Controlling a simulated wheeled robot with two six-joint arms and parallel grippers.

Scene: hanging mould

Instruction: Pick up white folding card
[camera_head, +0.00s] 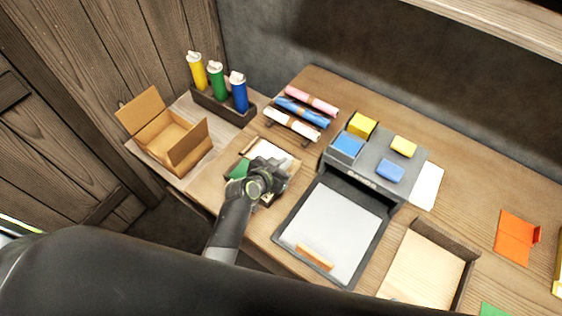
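A white card (274,152) lies on the wooden table left of the centre, partly hidden by my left gripper. A green piece (238,169) shows beside it, on the left. My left gripper (268,174) is over the near part of the white card, pointing down. Its fingers are hidden behind the wrist, so I cannot tell whether it is open, shut or touching the card. Another flat white sheet (427,186) lies right of the grey machine. My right gripper is not in view.
A grey machine (372,178) with coloured blocks and a pale tray (333,229) stands right of my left gripper. Rolls (301,111) lie on a rack behind it. An open cardboard box (168,139) and coloured bottles (217,82) stand left. An orange card (513,238) lies far right.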

